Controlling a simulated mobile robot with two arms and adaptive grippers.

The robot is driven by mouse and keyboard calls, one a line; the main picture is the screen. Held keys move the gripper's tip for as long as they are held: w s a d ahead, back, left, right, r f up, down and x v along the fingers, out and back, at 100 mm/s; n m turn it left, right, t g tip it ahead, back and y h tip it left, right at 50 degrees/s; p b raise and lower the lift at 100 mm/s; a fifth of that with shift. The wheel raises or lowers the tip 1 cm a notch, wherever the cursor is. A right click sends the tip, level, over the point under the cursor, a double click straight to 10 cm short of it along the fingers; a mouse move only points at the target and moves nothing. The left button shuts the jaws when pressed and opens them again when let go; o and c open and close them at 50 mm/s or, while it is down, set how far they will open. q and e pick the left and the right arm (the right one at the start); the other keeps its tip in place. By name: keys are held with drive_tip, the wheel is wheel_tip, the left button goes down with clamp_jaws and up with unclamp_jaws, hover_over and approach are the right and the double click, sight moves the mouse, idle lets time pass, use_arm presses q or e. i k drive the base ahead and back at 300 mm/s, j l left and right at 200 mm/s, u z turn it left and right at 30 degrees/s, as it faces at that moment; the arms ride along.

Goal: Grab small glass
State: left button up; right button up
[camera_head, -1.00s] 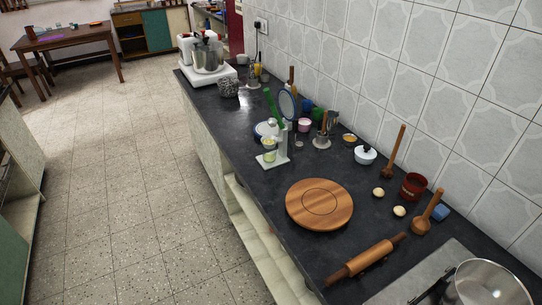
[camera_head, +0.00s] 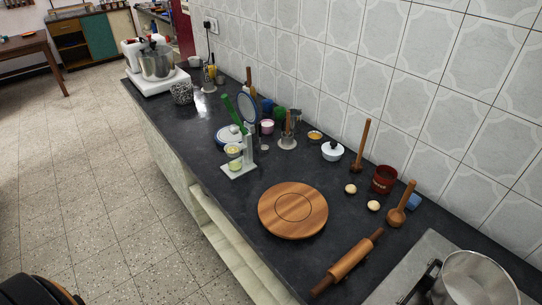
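A shiny steel tumbler shape (camera_head: 296,117) stands among utensils toward the back of the dark counter, near the tiled wall. It is partly hidden by the holder in front of it. A very small grey cup-like thing (camera_head: 265,147) stands left of that holder; it is too small to tell if it is a glass. Neither of my grippers is in view.
The dark counter (camera_head: 220,190) runs along the tiled wall. A round wooden board (camera_head: 293,210), rolling pin (camera_head: 346,264), white lidded pot (camera_head: 333,151) and green-handled press (camera_head: 240,150) stand on it. Open floor lies left. A dark rounded shape at the bottom left is unclear.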

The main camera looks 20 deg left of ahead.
sight(235, 164)
drive_tip(key=i+j+z, duration=0.2)
drive_tip(key=j+z, duration=0.25)
drive_tip(key=j, duration=0.85)
drive_tip(key=j+z, duration=0.45)
drive_tip(key=j, duration=0.8)
